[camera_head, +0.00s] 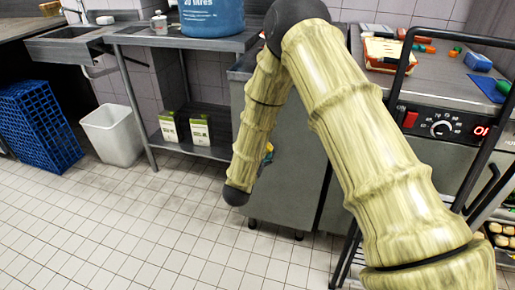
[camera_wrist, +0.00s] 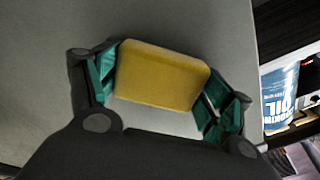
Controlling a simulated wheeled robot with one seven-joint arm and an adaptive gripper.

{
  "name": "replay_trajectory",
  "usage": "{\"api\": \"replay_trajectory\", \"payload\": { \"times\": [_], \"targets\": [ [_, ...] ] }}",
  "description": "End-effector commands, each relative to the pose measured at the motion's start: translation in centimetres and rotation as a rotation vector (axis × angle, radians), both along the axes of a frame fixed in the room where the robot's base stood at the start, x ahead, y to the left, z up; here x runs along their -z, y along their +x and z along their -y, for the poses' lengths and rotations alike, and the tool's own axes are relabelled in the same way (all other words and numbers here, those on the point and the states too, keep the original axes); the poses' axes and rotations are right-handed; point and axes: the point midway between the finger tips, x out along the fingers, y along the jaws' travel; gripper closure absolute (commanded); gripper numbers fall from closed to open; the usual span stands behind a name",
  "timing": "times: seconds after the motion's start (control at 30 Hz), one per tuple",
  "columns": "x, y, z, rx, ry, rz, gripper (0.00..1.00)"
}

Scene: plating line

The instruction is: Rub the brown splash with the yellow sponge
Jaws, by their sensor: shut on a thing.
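The yellow sponge (camera_wrist: 160,75) is between the teal-padded fingers of my gripper (camera_wrist: 162,88) in the wrist view, and the fingers are shut on it. A plain grey surface (camera_wrist: 200,25) fills the view behind the sponge; I cannot tell whether the sponge touches it. In the head view my arm hides most of the gripper, and only a small yellow and teal patch (camera_head: 268,152) shows beside the arm, in front of a grey cabinet (camera_head: 292,185). I see no brown splash in either view.
A blue drum (camera_head: 212,18) stands on a steel table at the back. A white bin (camera_head: 112,135) and blue crates (camera_head: 38,125) are at the left. The tiled floor at left is clear.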

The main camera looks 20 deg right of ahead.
Motion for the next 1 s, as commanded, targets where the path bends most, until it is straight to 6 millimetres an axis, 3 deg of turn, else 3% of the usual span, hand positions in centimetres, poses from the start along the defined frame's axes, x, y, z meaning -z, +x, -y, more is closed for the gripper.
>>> {"api": "replay_trajectory", "payload": {
  "times": [0.7,1.0],
  "targets": [
    [0.0,-2.4,3.2,0.001,0.0,0.0,0.39],
    [0.0,-2.0,3.2,0.001,0.0,0.001,0.39]
  ]
}}
